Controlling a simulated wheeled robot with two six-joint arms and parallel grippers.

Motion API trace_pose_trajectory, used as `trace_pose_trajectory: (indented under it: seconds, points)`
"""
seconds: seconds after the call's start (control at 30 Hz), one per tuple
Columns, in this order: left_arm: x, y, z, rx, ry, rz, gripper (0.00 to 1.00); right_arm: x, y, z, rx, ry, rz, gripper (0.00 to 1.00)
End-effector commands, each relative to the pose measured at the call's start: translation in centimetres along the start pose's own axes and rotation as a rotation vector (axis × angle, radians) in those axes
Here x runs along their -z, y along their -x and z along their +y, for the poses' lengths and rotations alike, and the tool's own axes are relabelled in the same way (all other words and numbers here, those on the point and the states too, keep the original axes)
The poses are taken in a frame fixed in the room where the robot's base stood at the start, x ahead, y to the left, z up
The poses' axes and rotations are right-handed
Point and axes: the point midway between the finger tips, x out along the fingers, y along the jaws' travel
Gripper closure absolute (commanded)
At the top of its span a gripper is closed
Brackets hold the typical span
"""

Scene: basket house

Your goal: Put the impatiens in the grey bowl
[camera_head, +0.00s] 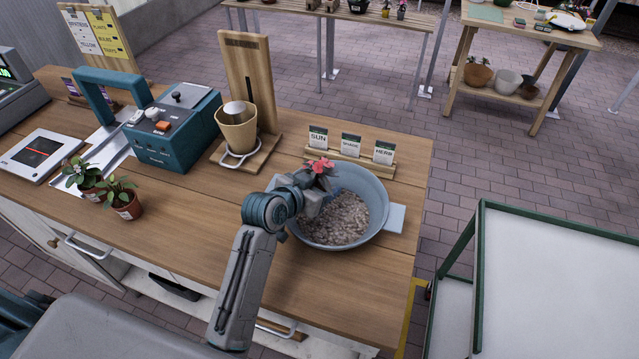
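The impatiens, with red-pink blooms (322,167) and dark leaves, shows just beyond my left gripper (322,192), over the upper left of the grey bowl (378,205). Its lower part is hidden behind the gripper. The fingers are close against the plant, but I cannot see whether they are closed on it or whether it touches the bowl's contents. The wide grey bowl stands on the wooden counter and holds grey-brown gravel or soil. My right gripper is not in view.
Seed-packet signs (350,146) stand in a wooden holder behind the bowl. A wooden stand with a tan pot (237,128), a teal machine (172,125) and small potted plants (125,205) are to the left. A green-framed table (560,270) is at right. The counter's front middle is clear.

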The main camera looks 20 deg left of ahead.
Motion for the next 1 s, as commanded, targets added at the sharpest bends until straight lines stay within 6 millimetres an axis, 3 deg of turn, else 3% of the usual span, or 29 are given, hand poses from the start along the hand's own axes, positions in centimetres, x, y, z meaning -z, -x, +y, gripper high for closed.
trace_pose_trajectory:
  seconds: [0.47,0.5,0.57,0.87,1.0]
  points:
    - [-1.0,-0.5,0.0,0.000,0.000,0.000,0.64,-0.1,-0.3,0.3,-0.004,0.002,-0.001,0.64]
    - [-1.1,-0.5,0.0,0.000,0.000,-0.001,0.30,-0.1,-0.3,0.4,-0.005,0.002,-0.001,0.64]
    - [-1.1,-0.5,0.0,0.000,0.000,-0.001,0.18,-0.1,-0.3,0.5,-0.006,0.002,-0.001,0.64]
    - [-0.9,-0.4,0.0,0.000,0.000,0.000,0.16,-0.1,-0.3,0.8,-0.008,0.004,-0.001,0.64]
    - [0.2,0.1,0.0,0.000,0.000,0.003,0.16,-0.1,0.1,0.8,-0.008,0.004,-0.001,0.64]
